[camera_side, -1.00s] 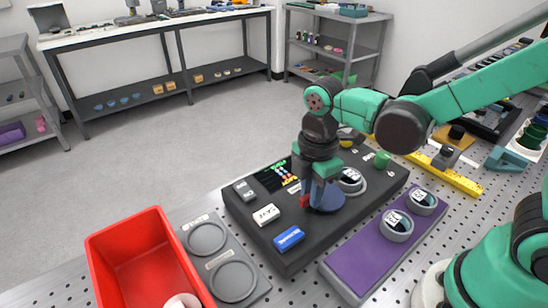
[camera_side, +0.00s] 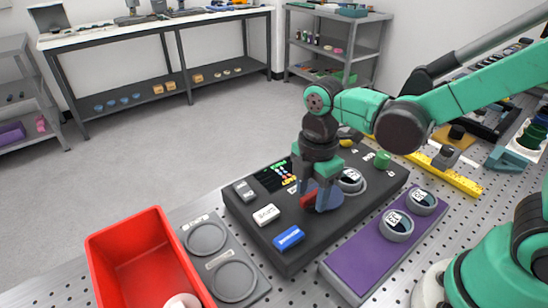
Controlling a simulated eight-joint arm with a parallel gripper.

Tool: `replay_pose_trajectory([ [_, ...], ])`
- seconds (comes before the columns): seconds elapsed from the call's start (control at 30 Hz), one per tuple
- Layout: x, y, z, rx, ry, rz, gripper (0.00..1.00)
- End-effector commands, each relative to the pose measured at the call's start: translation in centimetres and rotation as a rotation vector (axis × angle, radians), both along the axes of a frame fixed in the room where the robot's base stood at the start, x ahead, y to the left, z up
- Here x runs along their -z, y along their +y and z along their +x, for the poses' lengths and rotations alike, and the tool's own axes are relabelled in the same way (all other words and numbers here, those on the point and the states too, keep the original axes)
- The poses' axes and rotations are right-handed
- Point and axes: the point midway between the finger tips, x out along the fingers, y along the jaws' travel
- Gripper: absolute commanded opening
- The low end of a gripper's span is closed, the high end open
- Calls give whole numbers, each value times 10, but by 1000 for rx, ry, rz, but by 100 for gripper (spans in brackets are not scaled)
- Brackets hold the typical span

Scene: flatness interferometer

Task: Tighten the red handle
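The red handle (camera_side: 309,199) sits on a round blue base on top of the black instrument box (camera_side: 278,258). My gripper (camera_side: 318,199) points down over it, its two fingers on either side of the handle. The fingers appear shut on the handle, though they hide part of it and of the blue base.
The box also carries a small display (camera_side: 274,178), a white button (camera_side: 266,214), a blue button (camera_side: 289,237) and a green knob (camera_side: 382,160). A purple block (camera_side: 364,258) holds two round pieces to the right. A red bin (camera_side: 127,229) and grey tray (camera_side: 258,292) stand left.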

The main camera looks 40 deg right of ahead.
Motion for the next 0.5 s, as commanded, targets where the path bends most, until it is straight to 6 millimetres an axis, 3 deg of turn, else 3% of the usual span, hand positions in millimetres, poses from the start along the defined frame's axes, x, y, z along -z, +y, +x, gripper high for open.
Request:
replay_pose_trajectory([
  [0.23,-6,0,0,0,0,1,49],
  [0.5,-37,0,0,0,0,0,49],
])
